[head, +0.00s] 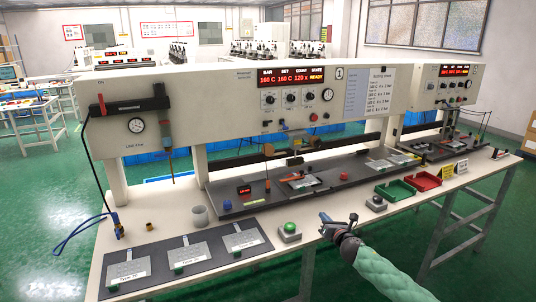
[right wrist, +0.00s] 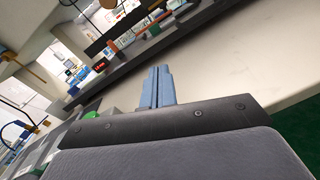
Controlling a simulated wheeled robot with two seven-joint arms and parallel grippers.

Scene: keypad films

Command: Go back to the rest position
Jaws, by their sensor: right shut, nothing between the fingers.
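My right gripper (head: 324,217) is in the head view, above the front edge of the white bench (head: 235,266), just right of a green push button (head: 290,228). Its blue fingers are together and hold nothing. In the right wrist view, the two closed fingers (right wrist: 158,87) point over the bench top, with nothing between them. The green button (right wrist: 92,115) shows partly at their left there. My right arm in its green sleeve comes in from the lower right. My left gripper is not in the head view.
A machine panel (head: 225,100) with red displays stands along the bench. A dark mat with flat keypad plates (head: 185,254) lies at the front left. A grey button box (head: 376,203), a green tray (head: 395,190) and a red tray (head: 424,181) stand to the right of my gripper.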

